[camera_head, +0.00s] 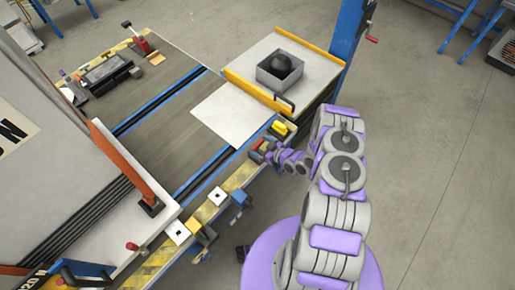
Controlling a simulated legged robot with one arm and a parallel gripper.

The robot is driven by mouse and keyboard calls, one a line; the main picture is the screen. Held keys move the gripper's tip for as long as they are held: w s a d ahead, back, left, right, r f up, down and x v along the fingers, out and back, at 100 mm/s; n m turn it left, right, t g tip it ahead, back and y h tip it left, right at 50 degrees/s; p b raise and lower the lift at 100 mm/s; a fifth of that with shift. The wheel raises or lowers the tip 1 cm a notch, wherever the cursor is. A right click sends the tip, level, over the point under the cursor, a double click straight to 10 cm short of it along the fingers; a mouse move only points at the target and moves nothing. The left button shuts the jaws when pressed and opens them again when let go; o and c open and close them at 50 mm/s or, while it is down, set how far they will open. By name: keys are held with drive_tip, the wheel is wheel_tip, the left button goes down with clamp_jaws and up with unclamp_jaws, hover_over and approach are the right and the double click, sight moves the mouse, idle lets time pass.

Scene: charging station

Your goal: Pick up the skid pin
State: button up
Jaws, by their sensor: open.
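My arm, grey and purple, rises from the lower right and bends left. My gripper (264,152) is at its end, beside the near edge of the station. It is open, though the jaws look very small here. A small red piece (257,144) sits on that edge right by the gripper. A yellow block (279,128) with a red part beside it lies just above and to the right. I cannot tell which small part is the skid pin, or whether the gripper touches any. The arm hides part of the edge behind it.
A white platform (245,62) with a yellow rail carries a grey box (279,76) with a black ball. A blue post (347,28) stands at its right. White and blue fittings (240,199) line the near edge. Bare concrete floor (455,190) is free at right.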

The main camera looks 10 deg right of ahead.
drive_tip(key=shift+x, duration=1.05)
drive_tip(key=shift+a, duration=0.1)
drive_tip(key=c, duration=0.8)
drive_tip(key=shift+c, duration=0.2)
